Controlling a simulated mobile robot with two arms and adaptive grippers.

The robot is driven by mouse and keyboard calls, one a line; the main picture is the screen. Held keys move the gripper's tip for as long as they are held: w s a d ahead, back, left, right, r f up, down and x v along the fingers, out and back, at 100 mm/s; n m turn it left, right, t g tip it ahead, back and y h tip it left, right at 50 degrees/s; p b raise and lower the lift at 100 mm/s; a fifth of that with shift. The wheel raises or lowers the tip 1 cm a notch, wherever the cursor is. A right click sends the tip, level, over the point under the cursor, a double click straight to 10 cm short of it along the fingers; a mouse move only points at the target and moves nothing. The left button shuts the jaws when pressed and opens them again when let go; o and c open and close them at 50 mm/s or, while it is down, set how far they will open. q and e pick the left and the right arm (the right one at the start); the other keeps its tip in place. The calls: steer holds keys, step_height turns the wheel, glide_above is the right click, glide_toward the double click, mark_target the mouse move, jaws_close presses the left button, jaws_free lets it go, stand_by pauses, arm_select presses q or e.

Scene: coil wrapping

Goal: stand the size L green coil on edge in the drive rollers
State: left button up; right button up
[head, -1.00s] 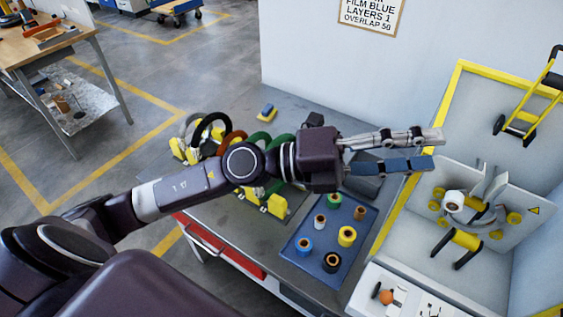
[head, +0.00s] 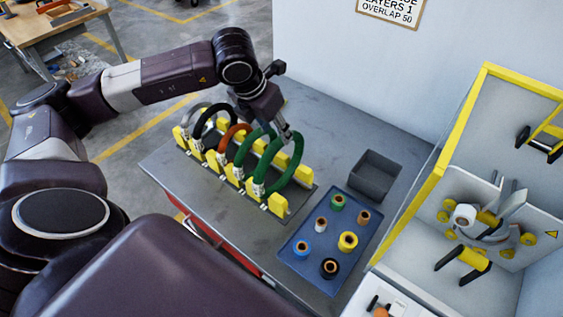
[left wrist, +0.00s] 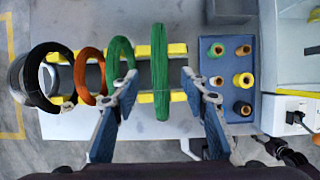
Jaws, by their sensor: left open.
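Two green coils stand on edge at the right end of a rack with yellow blocks. The rightmost green coil (head: 288,165) looks the larger; it also shows in the left wrist view (left wrist: 161,75). The other green coil (head: 250,150) stands just left of it. Size marks are not readable. My left gripper (head: 287,135) is open above the rightmost green coil; in the left wrist view its fingers (left wrist: 158,82) lie either side of that coil, apart from it.
Orange (head: 228,139), black (head: 203,118) and grey coils share the rack (head: 278,204). A blue tray (head: 299,275) with several small spools and a dark grey bin (head: 375,176) stand to its right. The machine has a yellow frame edge (head: 432,180).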

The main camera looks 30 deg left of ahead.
mark_target(278, 140)
arm_select(q)
steer(key=shift+p+x, duration=0.4)
steer(key=shift+x, duration=0.35)
steer(key=p+x, duration=0.1)
steer(key=x, duration=0.1)
steer(key=p+x, duration=0.1)
steer(key=x, duration=0.1)
steer(key=shift+s+a+f, duration=0.1)
steer(key=shift+s+f, duration=0.05)
steer(key=shift+f, duration=0.45)
arm_select(e)
steer(key=r, duration=0.3)
steer(key=shift+s+r, duration=0.2)
steer(key=shift+s, duration=0.15)
arm_select(q)
steer(key=shift+c, duration=0.6)
steer(key=c, duration=1)
jaws_close()
arm_select(e)
steer(key=shift+w, duration=0.1)
arm_select(q)
steer(key=shift+w+r, duration=0.15)
steer(key=shift+w, duration=0.1)
